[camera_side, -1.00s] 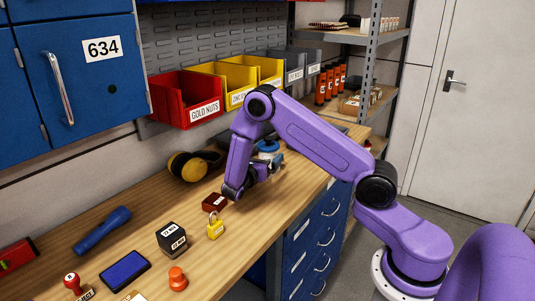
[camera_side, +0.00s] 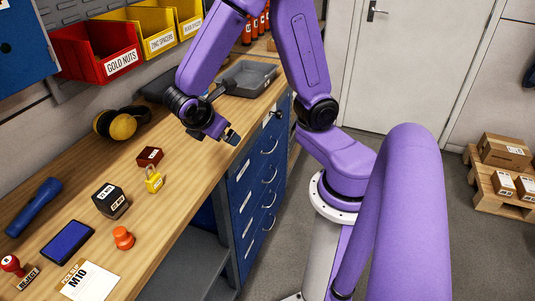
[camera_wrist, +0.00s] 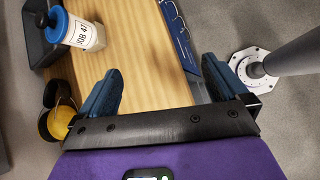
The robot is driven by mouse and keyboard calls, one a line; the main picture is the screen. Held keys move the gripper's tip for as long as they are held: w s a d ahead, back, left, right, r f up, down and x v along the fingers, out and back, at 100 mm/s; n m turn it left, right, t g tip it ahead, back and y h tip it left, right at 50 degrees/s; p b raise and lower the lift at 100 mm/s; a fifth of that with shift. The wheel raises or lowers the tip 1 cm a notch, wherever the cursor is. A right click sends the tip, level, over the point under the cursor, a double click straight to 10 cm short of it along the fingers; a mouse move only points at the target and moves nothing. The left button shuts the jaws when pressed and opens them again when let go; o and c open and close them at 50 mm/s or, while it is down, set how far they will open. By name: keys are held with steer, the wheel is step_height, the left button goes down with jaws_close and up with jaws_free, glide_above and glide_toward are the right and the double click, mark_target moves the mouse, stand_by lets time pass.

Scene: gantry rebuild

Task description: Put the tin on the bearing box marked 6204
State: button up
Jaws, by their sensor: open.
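My gripper (camera_side: 230,136) is open and empty, above the bench's front edge; the wrist view shows its two blue fingers apart (camera_wrist: 162,85). A dark box with white labels (camera_side: 110,200) stands on the bench to the left; its print is too small to read. A small dark red block-like thing with a label (camera_side: 150,156) lies behind a yellow padlock (camera_side: 154,180); I cannot tell if it is the tin. A pale jar with a blue lid, marked JOB 47 (camera_wrist: 88,38), shows in the wrist view, ahead of the left finger. I read no 6204 anywhere.
On the bench are earmuffs (camera_side: 122,126), a torch (camera_side: 34,207), a blue pad (camera_side: 67,241), an orange knobbed thing (camera_side: 123,238), a stamp (camera_side: 12,265) and an M10 card (camera_side: 90,282). A grey tray (camera_side: 248,79) lies farther back. Blue drawers (camera_side: 252,180) stand below.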

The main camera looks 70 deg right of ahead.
steer(key=s+a+y, duration=0.2)
steer(key=s+y, duration=0.1)
steer(key=s, duration=0.2)
steer(key=s+a+r+m+y, duration=0.1)
steer(key=s+a+y, duration=0.2)
steer(key=s, duration=0.3)
steer(key=s+a+r+m+g+y, duration=0.1)
steer(key=s+a+y, duration=0.1)
steer(key=s, duration=0.3)
steer(key=shift+s+a+y, duration=0.2)
steer(key=shift+a+y, duration=0.2)
steer(key=shift+y, duration=0.1)
